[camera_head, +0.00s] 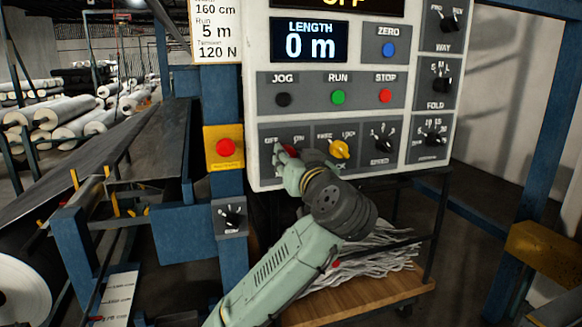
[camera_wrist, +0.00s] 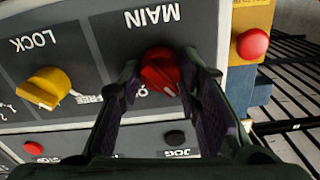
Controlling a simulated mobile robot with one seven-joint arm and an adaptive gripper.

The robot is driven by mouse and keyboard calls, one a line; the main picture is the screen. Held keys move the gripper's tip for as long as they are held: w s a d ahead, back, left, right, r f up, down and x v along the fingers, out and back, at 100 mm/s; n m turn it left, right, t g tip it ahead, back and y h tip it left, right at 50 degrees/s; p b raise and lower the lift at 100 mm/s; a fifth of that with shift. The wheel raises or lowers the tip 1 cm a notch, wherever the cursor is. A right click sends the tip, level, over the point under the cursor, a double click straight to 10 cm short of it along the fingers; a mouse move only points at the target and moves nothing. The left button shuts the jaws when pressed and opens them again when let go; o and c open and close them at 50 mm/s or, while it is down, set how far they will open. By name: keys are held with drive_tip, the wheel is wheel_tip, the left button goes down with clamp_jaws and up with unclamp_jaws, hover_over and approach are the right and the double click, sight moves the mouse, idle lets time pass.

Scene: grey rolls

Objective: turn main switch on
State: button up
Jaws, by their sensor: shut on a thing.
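The main switch is a red rotary knob (camera_wrist: 160,72) on a dark plate marked MAIN, upside down in the wrist view. My gripper (camera_wrist: 163,76) has one finger on each side of the knob and is shut on it. The fingers hide part of the position lettering, so I cannot tell exactly where the knob points. In the head view my gripper (camera_head: 289,158) is at the lower left of the control panel (camera_head: 262,100) and covers most of the knob. The panel's top display (camera_head: 345,5), cut off by the frame, reads OFF.
A yellow LOCK/FREE knob (camera_head: 340,149) sits close to the right of my gripper. Black JOG (camera_head: 283,99), green RUN (camera_head: 338,97) and red STOP (camera_head: 385,96) buttons are above. A red button on a yellow box (camera_head: 225,147) is to the left.

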drive_tip(key=m+b, duration=0.2)
drive_tip(key=m, duration=1)
drive_tip(key=shift+m, duration=2.2)
drive_tip(key=o, duration=1.2)
drive_tip(key=shift+c, duration=0.2)
